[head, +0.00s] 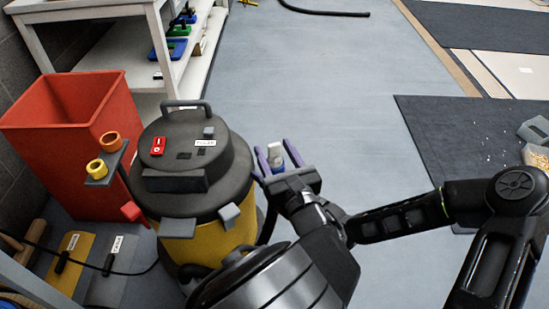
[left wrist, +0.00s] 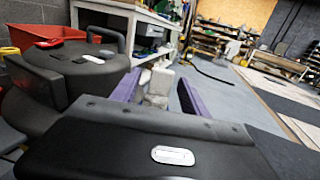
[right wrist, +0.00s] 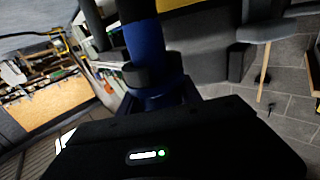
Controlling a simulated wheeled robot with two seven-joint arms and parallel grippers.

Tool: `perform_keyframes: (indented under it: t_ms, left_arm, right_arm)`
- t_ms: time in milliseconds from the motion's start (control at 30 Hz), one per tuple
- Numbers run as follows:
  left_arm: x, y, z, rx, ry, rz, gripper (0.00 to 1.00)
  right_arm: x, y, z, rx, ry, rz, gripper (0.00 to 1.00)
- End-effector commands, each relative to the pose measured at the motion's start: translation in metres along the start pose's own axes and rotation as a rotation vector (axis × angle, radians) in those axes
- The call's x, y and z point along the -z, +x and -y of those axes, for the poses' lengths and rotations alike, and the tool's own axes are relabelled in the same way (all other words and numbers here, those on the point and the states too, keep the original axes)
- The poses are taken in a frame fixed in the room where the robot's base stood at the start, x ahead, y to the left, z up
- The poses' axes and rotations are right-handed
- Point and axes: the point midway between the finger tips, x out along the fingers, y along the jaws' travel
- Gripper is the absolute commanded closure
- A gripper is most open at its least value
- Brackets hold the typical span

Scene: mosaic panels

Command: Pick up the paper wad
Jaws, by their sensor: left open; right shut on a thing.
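My left gripper (head: 277,160) is open, its purple fingers pointing away beside the vacuum's right side. In the left wrist view the same pale grey-white thing (left wrist: 160,82) shows between the fingertips of the left gripper (left wrist: 158,88). I cannot tell whether it touches them. In the right wrist view my right gripper (right wrist: 160,95) is shut on a blue tube (right wrist: 146,45) with a black collar. The right gripper does not show in the head view.
A yellow and black shop vacuum (head: 195,165) stands close left of the left gripper. A red bin (head: 75,140) and a white shelf (head: 125,65) are behind it. Dark mats (head: 450,130) lie right, with scattered bits.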

Motion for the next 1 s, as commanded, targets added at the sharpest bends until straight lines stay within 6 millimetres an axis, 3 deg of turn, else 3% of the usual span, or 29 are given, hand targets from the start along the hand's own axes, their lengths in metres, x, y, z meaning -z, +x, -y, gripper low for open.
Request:
perform_keyframes:
  t_ms: [233,867,1000]
  left_arm:
    - [0.0,-0.0002,-0.0001,0.0,0.0,0.0,0.47]
    - [0.0001,-0.0002,-0.0002,0.0,0.0,0.0,0.99]
    - [0.0001,-0.0002,-0.0002,-0.001,0.0,0.0,1.0]
  right_arm:
    - [0.0,0.0,0.0003,0.001,0.0,0.0,1.0]
    - [0.0,0.0,0.0003,0.001,0.0,0.0,1.0]
    - [0.0,0.0,0.0002,0.0,0.0,0.0,1.0]
